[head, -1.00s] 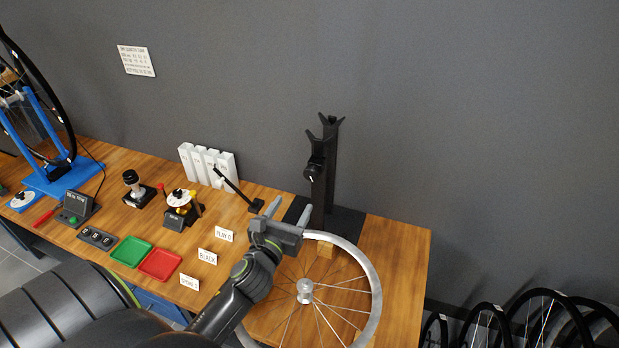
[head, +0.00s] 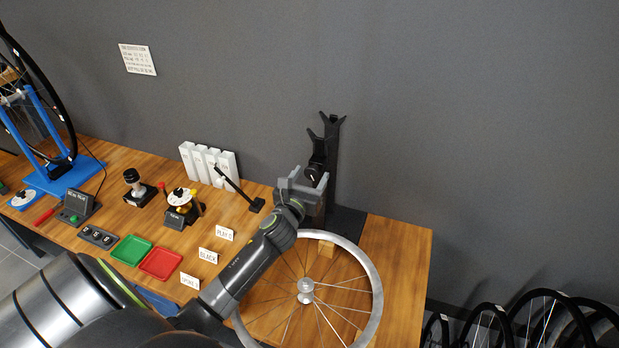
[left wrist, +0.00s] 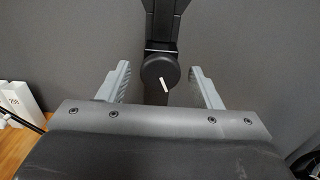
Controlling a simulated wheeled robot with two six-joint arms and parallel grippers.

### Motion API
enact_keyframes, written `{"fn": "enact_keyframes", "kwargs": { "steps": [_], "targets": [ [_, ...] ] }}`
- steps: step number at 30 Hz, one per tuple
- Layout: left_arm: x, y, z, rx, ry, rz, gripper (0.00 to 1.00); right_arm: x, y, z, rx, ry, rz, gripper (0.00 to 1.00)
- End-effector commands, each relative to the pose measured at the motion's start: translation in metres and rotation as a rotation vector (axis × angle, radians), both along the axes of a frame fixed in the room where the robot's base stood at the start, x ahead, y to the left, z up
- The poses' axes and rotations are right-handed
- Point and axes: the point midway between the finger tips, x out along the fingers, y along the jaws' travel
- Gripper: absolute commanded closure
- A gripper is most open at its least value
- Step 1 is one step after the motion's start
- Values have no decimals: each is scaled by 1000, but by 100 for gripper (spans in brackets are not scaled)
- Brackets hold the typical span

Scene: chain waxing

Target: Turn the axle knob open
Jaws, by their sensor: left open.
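The axle knob (left wrist: 161,73) is a round black knob with a white mark on its face, set on a black upright stand (head: 331,165). In the left wrist view the mark slants from upper left to lower right. My left gripper (left wrist: 160,85) is open, with one grey finger on each side of the knob and a gap on both sides. In the head view the left gripper (head: 303,182) is at the front of the stand and partly covers it; the knob (head: 312,178) shows only in part. My right gripper is not in view.
A spoked wheel (head: 372,275) lies on wood blocks on the wooden table (head: 405,255) in front of the stand. A thin black arm on a small base (head: 257,205) and white boxes (head: 230,165) stand to the left. The grey wall is close behind.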

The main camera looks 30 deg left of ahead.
Motion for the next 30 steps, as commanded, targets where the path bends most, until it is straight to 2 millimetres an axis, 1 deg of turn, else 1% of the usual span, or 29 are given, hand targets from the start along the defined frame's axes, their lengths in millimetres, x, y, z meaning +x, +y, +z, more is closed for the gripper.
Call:
{"fn": "enact_keyframes", "kwargs": {
  "steps": [1,2,9,11,12,17,23,30],
  "targets": [
    [0,0,0,0,0,0,41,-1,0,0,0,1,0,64],
    [0,0,0,0,0,0,44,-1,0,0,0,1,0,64],
    [0,0,0,0,0,0,75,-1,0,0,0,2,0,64],
    [0,0,0,0,0,0,83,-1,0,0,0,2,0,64],
    [0,0,0,0,0,0,85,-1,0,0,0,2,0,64],
    [0,0,0,-10,-2,0,85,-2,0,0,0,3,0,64],
    [0,0,0,-70,-17,0,85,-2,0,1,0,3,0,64],
    [0,-1,0,-237,-57,0,85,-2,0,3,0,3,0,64]
  ]
}}
